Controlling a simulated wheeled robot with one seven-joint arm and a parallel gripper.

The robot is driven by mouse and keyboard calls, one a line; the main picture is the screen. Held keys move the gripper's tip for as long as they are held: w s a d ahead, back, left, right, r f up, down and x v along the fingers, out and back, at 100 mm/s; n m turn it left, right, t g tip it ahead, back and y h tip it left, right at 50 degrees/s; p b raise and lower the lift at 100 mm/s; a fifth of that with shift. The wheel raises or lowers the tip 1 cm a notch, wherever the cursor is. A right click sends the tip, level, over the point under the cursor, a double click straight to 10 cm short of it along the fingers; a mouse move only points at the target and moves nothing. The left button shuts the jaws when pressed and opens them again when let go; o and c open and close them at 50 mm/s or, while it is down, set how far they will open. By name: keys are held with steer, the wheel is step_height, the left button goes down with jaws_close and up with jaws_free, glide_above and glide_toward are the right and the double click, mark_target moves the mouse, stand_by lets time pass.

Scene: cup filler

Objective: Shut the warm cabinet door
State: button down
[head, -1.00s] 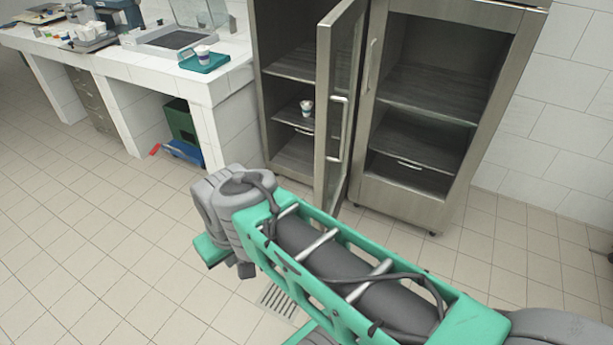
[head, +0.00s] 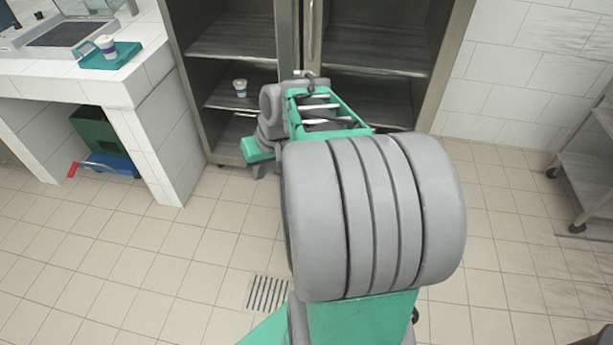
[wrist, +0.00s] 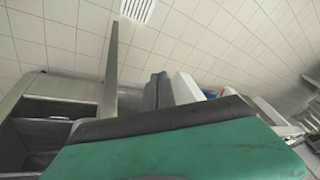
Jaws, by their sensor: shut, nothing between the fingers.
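The steel cabinet (head: 185,75) has its left bay open. That bay's door (head: 287,35) stands swung out from the middle post, seen nearly edge-on in the head view; my arm hides its lower part. In the wrist view the door (wrist: 108,70) is a thin upright panel standing out from the cabinet (wrist: 50,110). My gripper (head: 259,171) is shut and empty, pointing down in front of the open bay, left of the door. In the wrist view its fingers (wrist: 158,91) are right of the panel, with a visible gap between them.
A small cup (head: 240,88) stands on a shelf in the open bay. A tiled counter (head: 130,80) at left bears a teal tray (head: 88,62) with a cup. A steel cart (head: 590,170) stands at right. The floor in front is clear around a drain (head: 266,293).

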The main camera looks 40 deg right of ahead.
steer(key=s+d+f+m+t+b, duration=0.25)
steer(key=d+f, duration=0.25)
steer(key=d, duration=0.6)
steer(key=s+d+f+m+t+b, duration=0.1)
steer(key=s+d+f+m, duration=0.2)
steer(key=d, duration=0.8)
steer(key=w+a+f+n, duration=0.1)
steer(key=w+a+f, duration=0.3)
steer(key=w+f, duration=0.4)
steer(key=shift+w+f, duration=0.4)
steer(key=shift+w, duration=0.15)
steer(key=shift+a, duration=0.15)
